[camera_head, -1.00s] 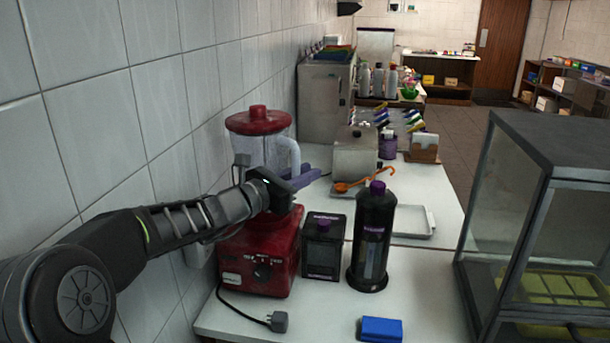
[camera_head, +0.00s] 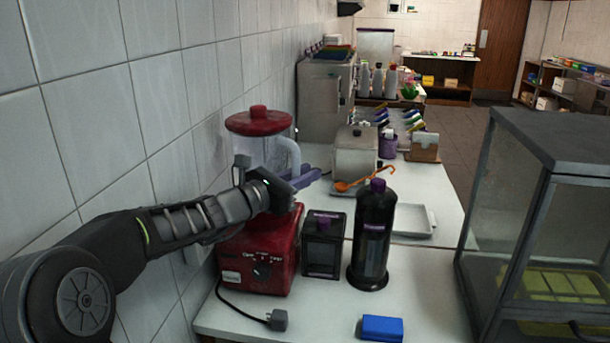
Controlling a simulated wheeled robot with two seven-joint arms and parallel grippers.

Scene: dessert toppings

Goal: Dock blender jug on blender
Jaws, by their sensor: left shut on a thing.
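The blender jug (camera_head: 272,148) is clear with a red lid and a pale handle. It stands upright at or just above the red blender base (camera_head: 262,262), against the tiled wall. My left gripper (camera_head: 298,180), with purple fingers, is shut on the jug at its lower part, by the handle side. My wrist hides the jug's bottom and the top of the base, so I cannot tell whether the jug is seated. My right gripper is not in view.
A dark box (camera_head: 323,246) and a black bottle with a purple cap (camera_head: 372,240) stand right of the base. A blue block (camera_head: 381,328), a plug with cable (camera_head: 277,320) and a glass cabinet (camera_head: 545,225) are near. Counter between them is clear.

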